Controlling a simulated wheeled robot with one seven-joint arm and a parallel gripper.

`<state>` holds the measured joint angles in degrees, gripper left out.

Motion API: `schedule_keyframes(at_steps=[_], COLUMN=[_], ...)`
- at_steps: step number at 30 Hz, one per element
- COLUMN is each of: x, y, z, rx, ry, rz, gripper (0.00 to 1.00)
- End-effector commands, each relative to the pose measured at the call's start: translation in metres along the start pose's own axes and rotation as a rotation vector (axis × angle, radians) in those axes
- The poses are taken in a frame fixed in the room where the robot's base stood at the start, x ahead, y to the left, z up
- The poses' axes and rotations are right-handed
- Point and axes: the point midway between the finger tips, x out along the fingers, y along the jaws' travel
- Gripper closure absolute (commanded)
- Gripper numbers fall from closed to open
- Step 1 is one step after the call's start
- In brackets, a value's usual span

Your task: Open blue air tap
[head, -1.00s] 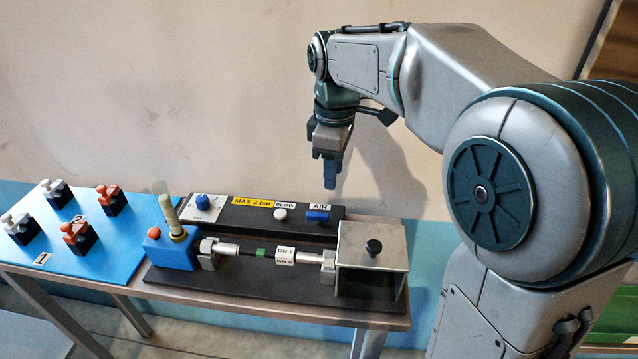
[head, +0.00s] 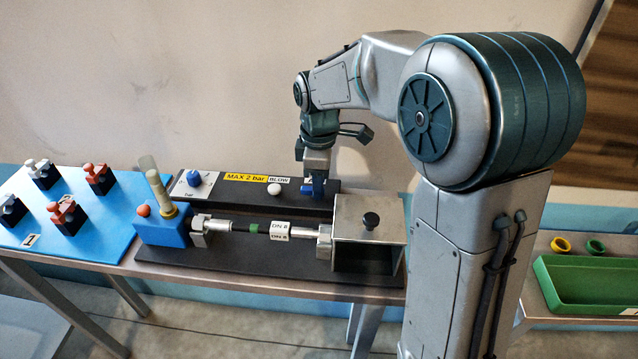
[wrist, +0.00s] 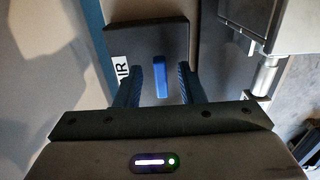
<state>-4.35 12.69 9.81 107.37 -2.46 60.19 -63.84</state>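The blue air tap (wrist: 161,80) is a small blue lever on a dark panel, beside a white AIR label (wrist: 121,72). In the wrist view, my gripper (wrist: 160,78) is open, with one finger on each side of the lever and a visible gap on both sides. In the head view, my gripper (head: 318,188) points straight down at the panel (head: 240,200) and hides most of the tap; a bit of blue (head: 307,187) shows at its left edge.
Left of the tap on the panel are a white BLOW button (head: 274,189), a yellow MAX 2 bar label (head: 245,177) and a blue knob (head: 194,177). In front stand a metal box (head: 362,215) with a black knob and a blue block (head: 160,232) with an upright lever.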

Motion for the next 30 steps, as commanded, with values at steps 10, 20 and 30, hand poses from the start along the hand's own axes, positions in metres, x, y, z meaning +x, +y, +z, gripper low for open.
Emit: schedule_keyframes(at_steps=[10, 20, 30], x=[0.0086, 0.0084, 0.0080], y=[0.0001, 0.0000, -0.0010], z=[0.0000, 0.0001, 0.0001], rx=[0.000, 0.001, 0.068], ry=[0.000, 0.000, 0.000], rz=[0.001, 0.001, 0.001], gripper=[0.65, 1.00, 1.00])
